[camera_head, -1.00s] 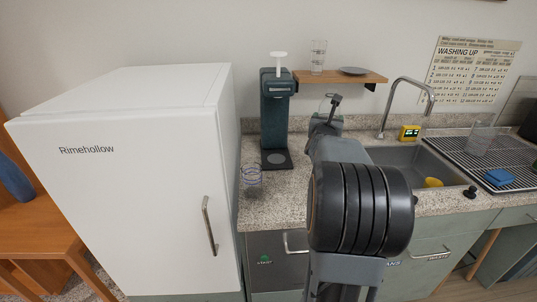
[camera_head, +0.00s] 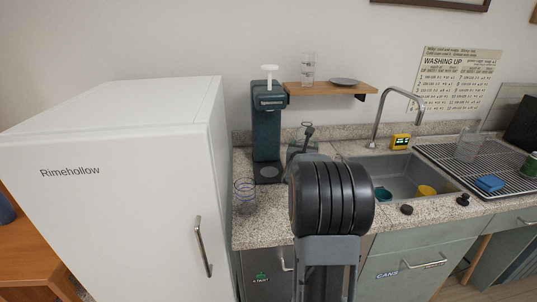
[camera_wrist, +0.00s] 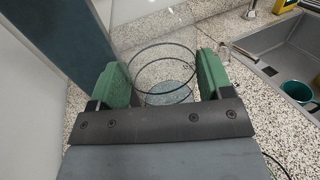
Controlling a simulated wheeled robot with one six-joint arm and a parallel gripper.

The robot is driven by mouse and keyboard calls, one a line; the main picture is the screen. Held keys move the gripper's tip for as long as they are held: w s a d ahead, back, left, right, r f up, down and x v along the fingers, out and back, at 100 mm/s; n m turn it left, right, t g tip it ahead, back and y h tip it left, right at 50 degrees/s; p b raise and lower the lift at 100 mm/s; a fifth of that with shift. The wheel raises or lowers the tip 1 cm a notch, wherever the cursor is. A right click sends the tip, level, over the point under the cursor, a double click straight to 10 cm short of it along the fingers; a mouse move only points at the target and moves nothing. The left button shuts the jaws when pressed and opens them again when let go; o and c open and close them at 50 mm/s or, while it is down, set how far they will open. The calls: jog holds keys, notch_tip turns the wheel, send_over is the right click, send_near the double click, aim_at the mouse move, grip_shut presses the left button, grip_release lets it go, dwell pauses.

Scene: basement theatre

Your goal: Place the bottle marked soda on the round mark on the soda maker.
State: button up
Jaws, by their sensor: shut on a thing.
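The soda maker (camera_head: 266,130) is a tall dark teal machine on the counter by the fridge, with a white knob on top. Its low dark base has a pale round mark (camera_head: 268,171), with nothing standing on it. In the wrist view my gripper (camera_wrist: 165,80) is shut on a clear, open-topped vessel with dark rings (camera_wrist: 166,50), held between its green pads. No soda marking is readable on it. In the head view my arm hides most of the gripper, right of the soda maker. A clear vessel with blue rings (camera_head: 245,193) stands on the counter in front of the soda maker.
A white fridge (camera_head: 120,190) stands left. A wooden shelf (camera_head: 325,89) holds a clear glass (camera_head: 309,68) and a plate. The sink (camera_head: 405,175), with a teal cup (camera_head: 383,194) and yellow cup (camera_head: 427,190), is right. A tap (camera_head: 384,110) rises behind it.

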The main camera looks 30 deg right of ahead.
jog(key=w+a+f+p, duration=0.1)
jog(key=w+a+p, duration=0.2)
jog(key=w, duration=0.3)
jog(key=w+a+f+p, duration=0.2)
jog(key=w+a+p, duration=0.1)
jog(key=w, duration=0.4)
jog(key=shift+w+f, duration=0.15)
jog(key=shift+w, duration=0.1)
jog(key=shift+a+f, duration=0.1)
jog(key=shift+f, duration=0.1)
jog(key=o, duration=1.3)
